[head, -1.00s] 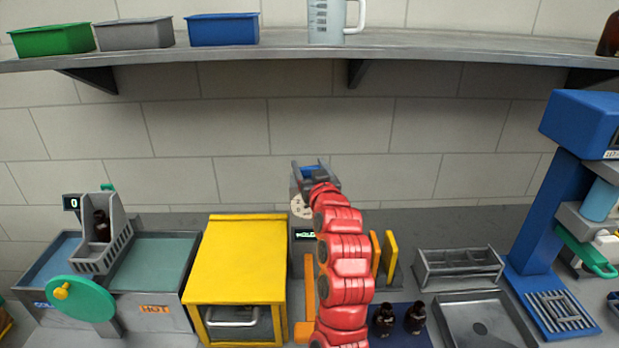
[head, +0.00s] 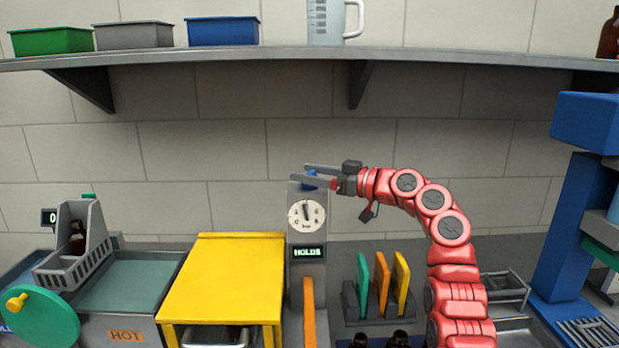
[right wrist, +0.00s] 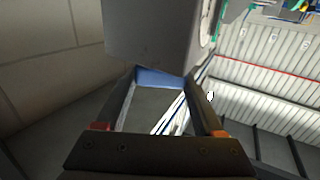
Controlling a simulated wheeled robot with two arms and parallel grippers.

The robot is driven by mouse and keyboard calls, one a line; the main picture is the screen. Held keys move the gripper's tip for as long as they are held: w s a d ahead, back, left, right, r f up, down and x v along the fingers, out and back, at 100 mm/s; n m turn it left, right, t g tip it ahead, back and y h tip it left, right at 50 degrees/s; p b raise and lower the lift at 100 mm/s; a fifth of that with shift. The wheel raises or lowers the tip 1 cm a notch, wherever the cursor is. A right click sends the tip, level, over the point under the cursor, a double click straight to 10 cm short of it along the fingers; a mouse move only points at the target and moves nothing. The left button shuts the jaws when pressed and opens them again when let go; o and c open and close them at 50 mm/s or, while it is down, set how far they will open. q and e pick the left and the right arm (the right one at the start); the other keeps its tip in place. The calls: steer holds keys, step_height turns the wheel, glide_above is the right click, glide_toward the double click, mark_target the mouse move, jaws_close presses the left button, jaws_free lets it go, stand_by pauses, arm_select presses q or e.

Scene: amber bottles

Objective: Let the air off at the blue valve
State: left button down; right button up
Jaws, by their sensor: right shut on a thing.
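The blue valve (head: 309,182) sits on top of a grey post with a round white gauge (head: 306,216) and a small display (head: 307,252) that reads HOLDS. My right gripper (head: 318,177) reaches in from the right and is shut on the valve, one finger on each side. The fingers hide part of the valve. In the right wrist view the valve (right wrist: 160,77) shows as a blue strip between the fingers, beside the grey post head. My left gripper is out of view.
A yellow box (head: 222,278) stands left of the post, and an orange upright handle (head: 309,312) is in front of it. Green, orange and yellow plates stand in a rack (head: 352,302) to the right. A shelf (head: 420,54) runs above.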

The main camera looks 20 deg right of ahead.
steer(key=shift+r+n+g+y+p, duration=0.1)
steer(key=shift+n+g+y+p, duration=0.25)
steer(key=shift+n+g+y, duration=0.55)
steer(key=shift+g, duration=0.3)
steer(key=o, duration=1.4)
steer(key=shift+a, duration=0.1)
steer(key=b+v, duration=0.3)
steer(key=v, duration=1.4)
steer(key=shift+d+b, duration=0.3)
